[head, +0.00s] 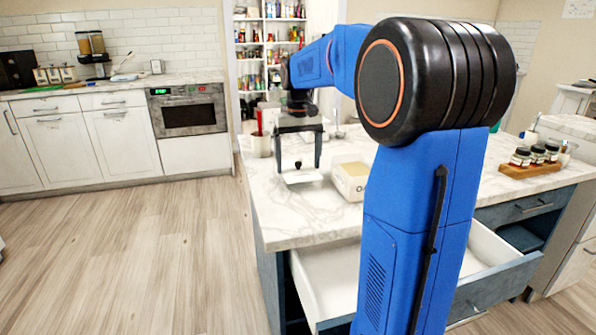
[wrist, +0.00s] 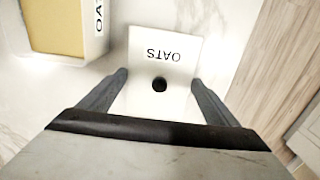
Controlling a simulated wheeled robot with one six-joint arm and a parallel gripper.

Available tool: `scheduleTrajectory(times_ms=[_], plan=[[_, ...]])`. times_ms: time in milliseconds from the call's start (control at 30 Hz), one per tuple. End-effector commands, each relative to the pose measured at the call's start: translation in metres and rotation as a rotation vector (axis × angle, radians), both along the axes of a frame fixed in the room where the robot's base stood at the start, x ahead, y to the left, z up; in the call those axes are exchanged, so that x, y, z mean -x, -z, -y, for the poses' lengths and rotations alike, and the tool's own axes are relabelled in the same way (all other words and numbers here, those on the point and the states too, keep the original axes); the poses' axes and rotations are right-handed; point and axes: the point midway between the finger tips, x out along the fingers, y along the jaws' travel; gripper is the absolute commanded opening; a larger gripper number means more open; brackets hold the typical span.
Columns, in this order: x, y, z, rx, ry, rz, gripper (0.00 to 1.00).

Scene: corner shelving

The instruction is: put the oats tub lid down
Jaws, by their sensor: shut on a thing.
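The oats tub lid (wrist: 165,65) is a white square plate with "OATS" on it and a round black knob. My gripper (wrist: 160,84) has its two fingers at opposite edges of the lid and is shut on it. In the head view the lid (head: 303,177) is under my gripper (head: 299,160), at or just above the marble counter; I cannot tell whether it touches. The oats tub (head: 350,185) stands open to the right of the lid, and its tan contents show in the wrist view, where the tub (wrist: 106,35) is at upper left.
The marble counter (head: 290,225) is clear in front of the lid. A container with a red item (head: 261,145) stands behind left. An open drawer (head: 325,285) juts out below the front edge. Spice jars on a wooden tray (head: 530,170) are at right.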

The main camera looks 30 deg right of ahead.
Motion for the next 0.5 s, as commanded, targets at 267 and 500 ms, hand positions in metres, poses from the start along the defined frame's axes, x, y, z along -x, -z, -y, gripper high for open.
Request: scheduleTrajectory(times_ms=[267, 500], plan=[[0.0, 0.031, 0.0, 0.0, 0.0, -0.001, 0.62], [0.0, 0.031, 0.0, 0.0, 0.0, -0.001, 0.62]])
